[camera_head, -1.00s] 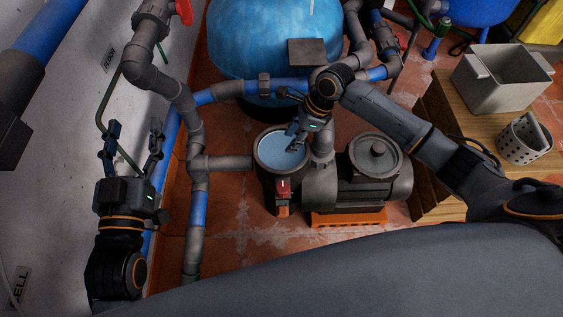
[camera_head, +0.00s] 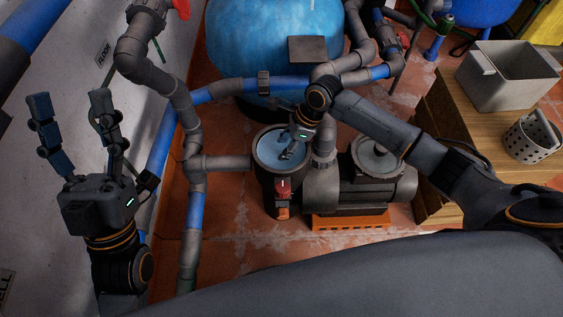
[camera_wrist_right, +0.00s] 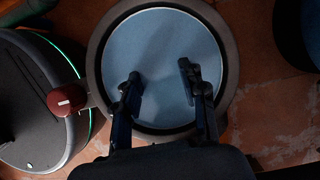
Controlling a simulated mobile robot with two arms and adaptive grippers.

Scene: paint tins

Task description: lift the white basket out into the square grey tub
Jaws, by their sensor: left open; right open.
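The round pump pot (camera_head: 257,166) stands open, filled with a pale blue surface like water (camera_wrist_right: 160,40). No basket can be made out inside it. My right gripper (camera_head: 287,152) points down over the pot; in the right wrist view its two fingers (camera_wrist_right: 160,72) are apart with nothing between them. I cannot tell whether the tips touch the surface. A whitish perforated basket (camera_head: 530,142) with a handle stands on the wooden bench at right. The square grey tub (camera_head: 510,85) stands behind it and looks empty. My left gripper (camera_head: 70,100) is open and empty near the wall.
The grey pump body (camera_head: 350,190) sits on an orange base (camera_head: 350,220) right of the pot. Grey and blue pipes (camera_head: 195,165) run left of and behind the pot. A large blue tank (camera_head: 270,45) stands behind. The wooden bench (camera_head: 440,120) has some bare top.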

